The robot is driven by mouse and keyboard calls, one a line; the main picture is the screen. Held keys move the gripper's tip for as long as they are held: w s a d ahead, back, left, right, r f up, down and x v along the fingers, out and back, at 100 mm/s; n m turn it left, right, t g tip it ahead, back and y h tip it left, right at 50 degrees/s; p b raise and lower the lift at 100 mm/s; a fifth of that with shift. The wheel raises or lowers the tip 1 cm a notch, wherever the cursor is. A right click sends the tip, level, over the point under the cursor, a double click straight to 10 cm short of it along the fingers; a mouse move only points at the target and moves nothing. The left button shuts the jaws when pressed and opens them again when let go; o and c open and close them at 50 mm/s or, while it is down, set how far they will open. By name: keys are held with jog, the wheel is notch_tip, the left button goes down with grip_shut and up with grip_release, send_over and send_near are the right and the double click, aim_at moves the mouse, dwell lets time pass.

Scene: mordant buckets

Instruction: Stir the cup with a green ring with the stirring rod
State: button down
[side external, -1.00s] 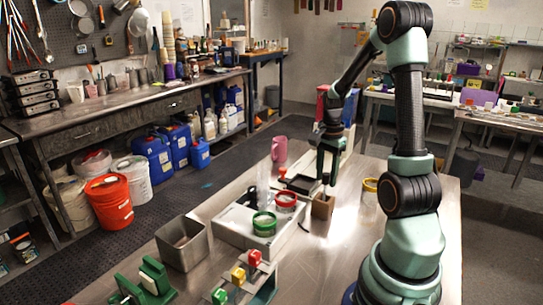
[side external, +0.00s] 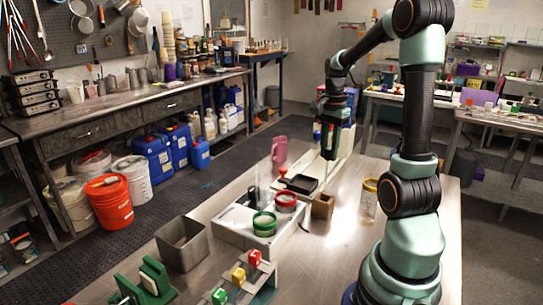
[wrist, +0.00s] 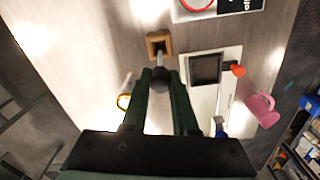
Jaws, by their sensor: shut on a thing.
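The cup with a green ring (side external: 264,226) stands on a pale tray in the side view, left of the cup with a red ring (side external: 286,202). It is not in the wrist view. My gripper (side external: 328,152) is above and behind these cups, over the far part of the table. In the wrist view my gripper (wrist: 161,82) is shut on the dark end of the stirring rod (wrist: 160,76).
A cup with a yellow ring (side external: 369,200) stands on the right of the table. A black-topped device (wrist: 206,68) with a red knob and a pink pitcher (side external: 279,150) stand farther back. A metal bin (side external: 183,244) and a rack with coloured blocks (side external: 239,276) are nearer the camera.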

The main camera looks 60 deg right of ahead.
notch_tip(320, 180, up, 12)
jog(key=w+a+f+n, duration=0.1)
jog(key=w+a+f, duration=0.1)
jog(key=a, duration=0.4)
jog(key=w+a+f+n, duration=0.2)
jog(key=w+a, duration=0.1)
jog(key=a, duration=0.4)
jog(key=w+a+f+n, duration=0.1)
jog(key=w+a+f, duration=0.1)
jog(key=a, duration=0.5)
jog(key=shift+w+f+n, duration=0.3)
jog(key=shift+w+f, duration=0.05)
jog(key=shift+w, duration=0.15)
jog(key=shift+f, duration=0.1)
notch_tip(320, 180, down, 11)
dwell(0.4)
jog(key=shift+d, duration=0.1)
